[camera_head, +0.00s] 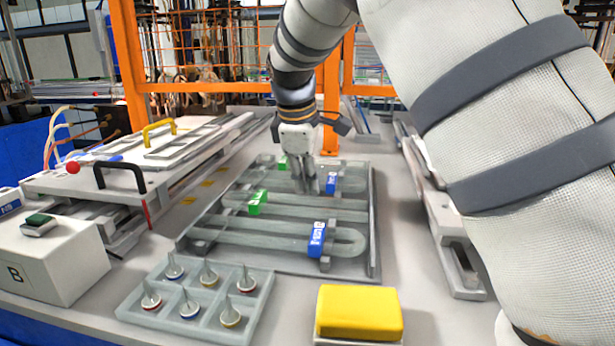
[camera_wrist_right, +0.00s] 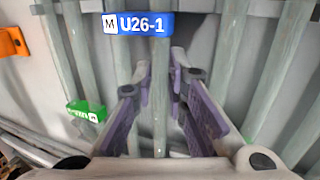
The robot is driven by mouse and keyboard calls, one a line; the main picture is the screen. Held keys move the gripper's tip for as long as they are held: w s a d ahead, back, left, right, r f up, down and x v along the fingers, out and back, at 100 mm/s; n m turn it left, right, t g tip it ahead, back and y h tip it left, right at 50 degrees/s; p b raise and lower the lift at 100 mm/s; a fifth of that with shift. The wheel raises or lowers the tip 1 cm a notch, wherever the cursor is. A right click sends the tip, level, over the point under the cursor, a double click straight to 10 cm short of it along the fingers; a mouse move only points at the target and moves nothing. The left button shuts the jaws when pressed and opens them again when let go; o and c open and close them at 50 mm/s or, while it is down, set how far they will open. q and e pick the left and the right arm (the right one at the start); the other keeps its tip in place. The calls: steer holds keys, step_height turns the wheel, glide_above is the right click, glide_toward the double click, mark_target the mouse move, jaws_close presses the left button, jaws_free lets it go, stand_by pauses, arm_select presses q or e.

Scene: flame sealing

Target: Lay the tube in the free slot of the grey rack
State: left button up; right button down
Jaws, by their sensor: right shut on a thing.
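The grey rack (camera_head: 375,225) lies flat in the middle of the bench in the head view. Several grey U-shaped tubes lie in it, with blue tags (camera_head: 316,240) and green tags (camera_head: 257,203). My right gripper (camera_head: 306,188) points down over the rear part of the rack. In the right wrist view its purple-padded fingers (camera_wrist_right: 162,68) are shut on a grey tube (camera_wrist_right: 159,125), just below the blue tag "U26-1" (camera_wrist_right: 146,24). I cannot tell whether this tube rests in the rack or hangs just above it. The free slot cannot be made out. My left gripper is not in view.
A tray of cone-shaped pieces (camera_head: 200,301) and a yellow block (camera_head: 359,312) stand in front of the rack. A white box marked B (camera_head: 45,262) and a machine with black and yellow handles (camera_head: 120,178) are at left. A long grey fixture (camera_head: 447,235) is at right.

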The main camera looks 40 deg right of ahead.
mark_target(300, 205)
steer(key=c, duration=1.5)
jaws_free()
steer(key=v, duration=1.2)
steer(key=shift+s, duration=0.1)
